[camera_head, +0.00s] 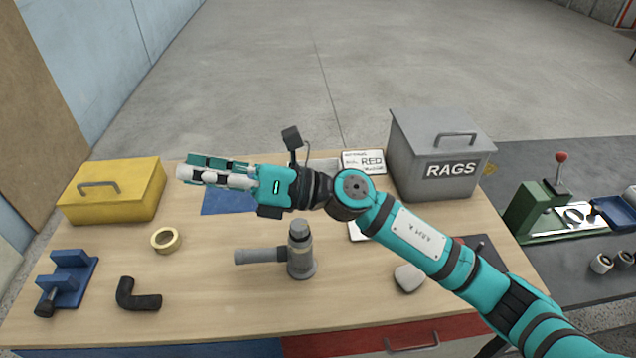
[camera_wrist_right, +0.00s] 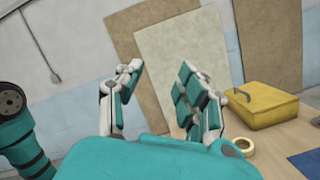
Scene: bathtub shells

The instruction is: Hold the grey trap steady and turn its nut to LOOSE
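The grey trap (camera_head: 301,262) stands upright on the wooden bench, with a side pipe (camera_head: 258,255) pointing left. A ringed collar, which looks like its nut (camera_head: 299,237), sits around the upper part. I cannot make out any LOOSE mark. My right gripper (camera_head: 186,167) is above the bench, behind and left of the trap, pointing left and apart from it. In the wrist view its fingers (camera_wrist_right: 161,72) are spread with nothing between them. My left gripper is not in view.
A yellow box (camera_head: 113,192), tape roll (camera_head: 165,240), blue clamp-like block (camera_head: 68,285) and black elbow (camera_head: 137,295) lie left on the bench (camera_head: 220,305). A grey RAGS bin (camera_head: 415,160) stands back right. A rounded grey piece (camera_head: 408,277) lies right of the trap.

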